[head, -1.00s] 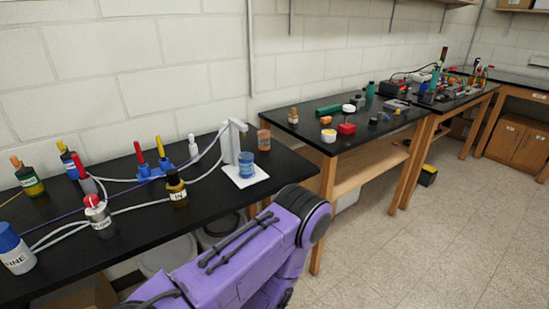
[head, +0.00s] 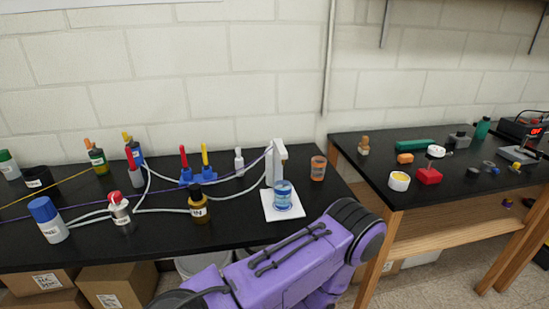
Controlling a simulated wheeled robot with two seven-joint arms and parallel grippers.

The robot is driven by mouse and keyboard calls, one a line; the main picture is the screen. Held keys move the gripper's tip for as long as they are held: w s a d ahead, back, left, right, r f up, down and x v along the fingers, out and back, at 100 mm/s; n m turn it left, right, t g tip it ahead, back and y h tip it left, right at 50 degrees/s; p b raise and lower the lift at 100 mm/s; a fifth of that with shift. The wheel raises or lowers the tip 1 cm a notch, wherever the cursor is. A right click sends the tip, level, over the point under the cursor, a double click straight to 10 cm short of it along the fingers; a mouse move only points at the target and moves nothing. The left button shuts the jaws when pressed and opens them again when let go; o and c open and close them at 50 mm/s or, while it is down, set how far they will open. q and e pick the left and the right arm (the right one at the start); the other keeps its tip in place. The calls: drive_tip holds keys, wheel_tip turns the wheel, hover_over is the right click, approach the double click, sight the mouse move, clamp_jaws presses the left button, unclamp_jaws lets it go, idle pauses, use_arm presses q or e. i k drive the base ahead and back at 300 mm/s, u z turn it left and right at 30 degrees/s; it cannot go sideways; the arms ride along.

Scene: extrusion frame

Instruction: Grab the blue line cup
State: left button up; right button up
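A blue cup with lighter line bands (head: 283,195) stands upright on the white base plate (head: 270,214) of a small white stand (head: 275,160) near the right end of the left black table. An orange-brown cup (head: 318,168) stands behind it to the right. My purple arm reaches across the lower middle of the head view, in front of the table edge and close to the white plate. No gripper fingers show in the view, so neither gripper can be seen.
Bottles stand along the left table (head: 100,235), including a dark IN-labelled bottle (head: 198,206) left of the stand. Grey tubes and coloured cords run across it. A second black table (head: 380,165) on the right holds small items. Cardboard boxes (head: 118,288) sit underneath.

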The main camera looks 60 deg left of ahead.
sight(283, 188)
drive_tip(key=u, duration=0.7)
drive_tip(key=i, duration=0.7)
drive_tip(key=u, duration=0.8)
